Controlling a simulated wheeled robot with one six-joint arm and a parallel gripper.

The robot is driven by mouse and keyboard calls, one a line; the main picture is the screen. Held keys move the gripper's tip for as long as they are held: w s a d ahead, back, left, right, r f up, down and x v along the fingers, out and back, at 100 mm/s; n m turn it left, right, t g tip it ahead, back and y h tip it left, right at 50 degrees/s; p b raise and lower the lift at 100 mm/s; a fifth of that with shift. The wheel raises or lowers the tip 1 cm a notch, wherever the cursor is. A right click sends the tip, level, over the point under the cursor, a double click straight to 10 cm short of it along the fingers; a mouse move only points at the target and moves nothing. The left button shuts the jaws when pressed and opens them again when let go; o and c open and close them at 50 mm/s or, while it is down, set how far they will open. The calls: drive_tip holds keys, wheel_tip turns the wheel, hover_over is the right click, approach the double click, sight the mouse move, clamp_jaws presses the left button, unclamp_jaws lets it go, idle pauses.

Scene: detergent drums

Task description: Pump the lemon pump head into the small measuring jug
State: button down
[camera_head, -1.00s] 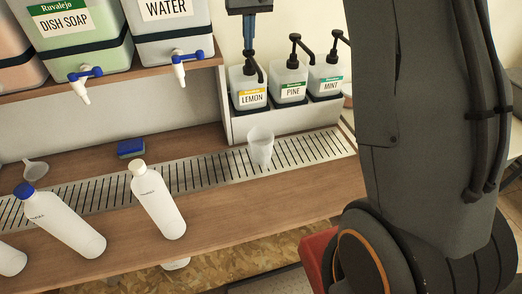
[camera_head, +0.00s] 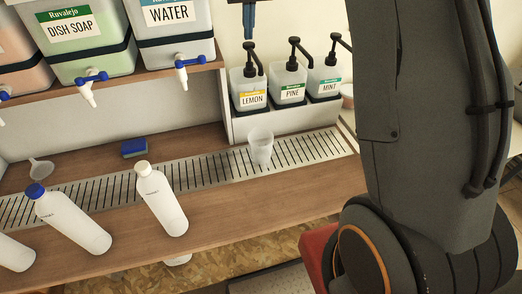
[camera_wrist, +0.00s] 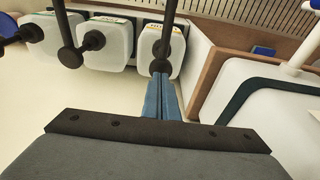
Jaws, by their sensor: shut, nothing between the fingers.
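The lemon bottle (camera_head: 249,88) stands leftmost in the pump rack, and its black pump head (camera_head: 250,46) is up. The small measuring jug (camera_head: 261,147), a clear cup, stands upright on the drip grate in front of the lemon bottle. I cannot tell whether it holds liquid. My gripper (camera_head: 249,34) has blue fingers, shut and empty, pointing down just above the lemon pump head. The wrist view shows the shut fingers (camera_wrist: 161,80) by the lemon pump head (camera_wrist: 160,66); I cannot tell whether they touch it.
Pine (camera_head: 289,85) and mint (camera_head: 325,80) pump bottles stand close on the right. Dish soap (camera_head: 91,45) and water (camera_head: 174,30) drums sit on the shelf at left. White bottles (camera_head: 162,203), a blue sponge (camera_head: 134,147) and a funnel (camera_head: 40,168) are on the counter.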

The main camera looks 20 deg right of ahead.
sight(249, 43)
drive_tip(key=shift+f+b, duration=1.05)
drive_tip(key=shift+f, duration=1.5)
drive_tip(key=shift+r, duration=0.15)
drive_tip(key=shift+r+p, duration=1.55)
drive_tip(key=shift+r, duration=0.9)
